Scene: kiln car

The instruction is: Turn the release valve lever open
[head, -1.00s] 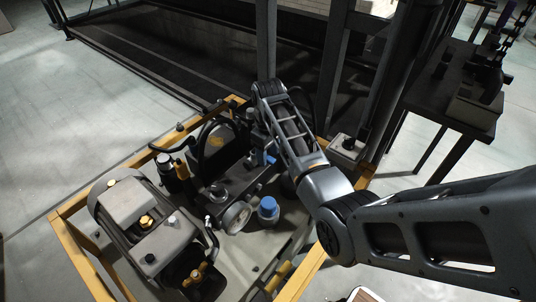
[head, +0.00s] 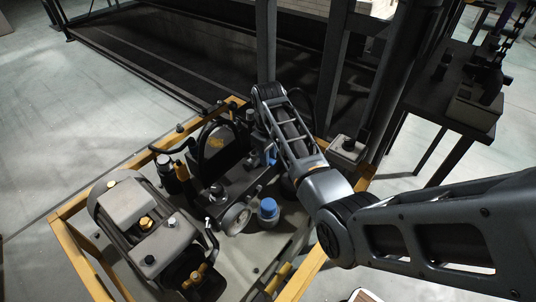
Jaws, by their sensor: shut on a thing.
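My arm reaches in from the right and bends down over the hydraulic unit in the yellow frame. My gripper (head: 257,141) is small and dark, low beside the arm's far link and partly hidden by it. It is shut at a small blue part (head: 270,157), which I take to be the release valve lever. The fingertips and most of the lever are hidden, so the lever's exact angle cannot be told. A dark valve block (head: 238,183) lies just below and left of the gripper.
A round gauge (head: 236,218) and a blue-capped fitting (head: 268,208) stand close in front. The yellow frame (head: 75,252) surrounds the unit. A dark post (head: 266,45) rises behind. Open floor lies left.

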